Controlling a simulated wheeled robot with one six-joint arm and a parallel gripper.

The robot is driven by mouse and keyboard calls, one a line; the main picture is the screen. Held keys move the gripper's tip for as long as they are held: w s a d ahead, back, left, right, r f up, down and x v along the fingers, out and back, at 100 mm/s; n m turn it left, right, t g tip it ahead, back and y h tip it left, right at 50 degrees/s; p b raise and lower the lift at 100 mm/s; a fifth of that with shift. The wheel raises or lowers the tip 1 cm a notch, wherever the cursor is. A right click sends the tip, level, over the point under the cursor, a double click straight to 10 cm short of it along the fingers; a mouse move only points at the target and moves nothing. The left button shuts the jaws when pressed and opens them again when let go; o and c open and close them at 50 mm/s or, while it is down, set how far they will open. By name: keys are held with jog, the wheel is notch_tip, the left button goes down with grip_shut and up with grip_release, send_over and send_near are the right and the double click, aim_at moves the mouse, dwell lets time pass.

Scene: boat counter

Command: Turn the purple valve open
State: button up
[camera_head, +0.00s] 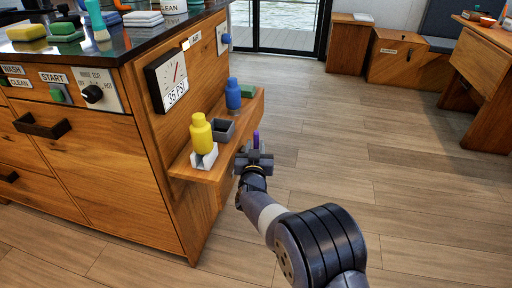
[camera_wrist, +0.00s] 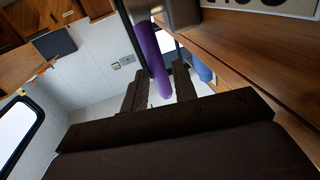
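The purple valve handle (camera_wrist: 152,58) is a smooth rounded bar hanging from a metallic body (camera_wrist: 181,12) in the wrist view. In the head view only a small purple part of the valve (camera_head: 256,139) shows above my gripper (camera_head: 254,158); the rest is hidden. My gripper (camera_wrist: 162,78) is open, with a dark finger on each side of the handle. Gaps seem to show between the handle and both fingers; I cannot tell whether either touches it.
Beside my gripper, a wooden shelf (camera_head: 196,172) on the cabinet side holds a yellow bottle (camera_head: 201,134), a blue bottle (camera_head: 233,95) and a grey open box (camera_head: 222,131). Above it is a gauge (camera_head: 171,80) labelled 35 PSI. The floor (camera_head: 420,200) to the right is clear.

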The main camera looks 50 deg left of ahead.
jog(key=shift+o, duration=1.1)
jog(key=shift+d, duration=0.1)
jog(key=p+v, duration=0.3)
jog(key=v, duration=0.7)
jog(key=shift+s+d, duration=0.2)
jog(key=shift+d, duration=0.05)
jog(key=shift+b+x, duration=1.5)
jog(key=shift+x, duration=3.95)
